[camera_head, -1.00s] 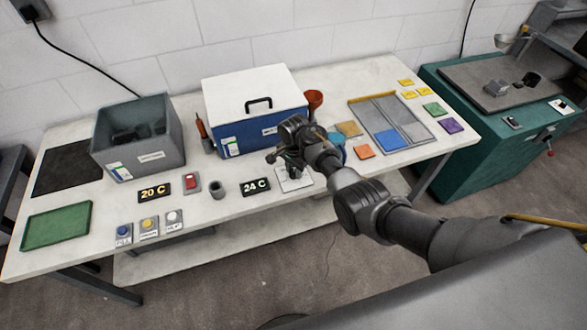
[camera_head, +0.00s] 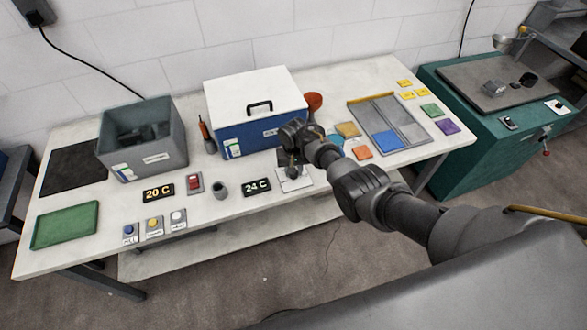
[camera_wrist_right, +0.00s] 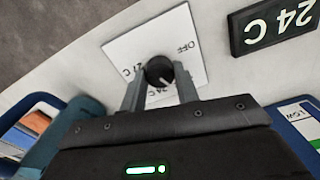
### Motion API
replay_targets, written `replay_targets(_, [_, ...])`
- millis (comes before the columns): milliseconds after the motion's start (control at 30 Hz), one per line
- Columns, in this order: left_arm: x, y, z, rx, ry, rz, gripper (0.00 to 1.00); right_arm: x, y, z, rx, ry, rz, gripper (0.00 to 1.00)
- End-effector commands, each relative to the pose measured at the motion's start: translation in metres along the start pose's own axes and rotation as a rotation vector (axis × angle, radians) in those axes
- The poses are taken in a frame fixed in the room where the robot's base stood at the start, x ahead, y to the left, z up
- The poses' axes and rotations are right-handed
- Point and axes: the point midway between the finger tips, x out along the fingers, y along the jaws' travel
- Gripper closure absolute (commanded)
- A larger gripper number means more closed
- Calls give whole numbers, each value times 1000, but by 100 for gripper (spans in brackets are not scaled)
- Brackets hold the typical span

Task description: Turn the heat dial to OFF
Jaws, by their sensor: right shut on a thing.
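The heat dial is a dark round knob (camera_wrist_right: 158,69) on a white square plate (camera_wrist_right: 124,48). The plate reads OFF on one side and 27 C on another; a further label is partly hidden by my finger. A pale mark on the knob points to the lower right in the wrist view, away from OFF. My right gripper (camera_wrist_right: 160,84) has one finger on each side of the knob and is shut on it. In the head view the plate (camera_head: 296,186) shows under my right gripper (camera_head: 292,169). My left gripper is not in view.
A 24 C display (camera_head: 257,187) stands left of the plate, and a 20 C display (camera_head: 159,193) farther left. A small grey cup (camera_head: 220,190) sits between them. The blue box with a white lid (camera_head: 254,90) stands close behind.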

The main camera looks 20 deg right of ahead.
Motion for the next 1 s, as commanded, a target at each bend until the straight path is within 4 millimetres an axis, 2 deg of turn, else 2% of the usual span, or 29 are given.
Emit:
replay_targets(467, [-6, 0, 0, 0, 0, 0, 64, -1, 0, 0, -451, 0, 1, 92])
replay_targets(1000, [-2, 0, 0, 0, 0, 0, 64, 0, 0, 0, -937, 0, 1, 92])
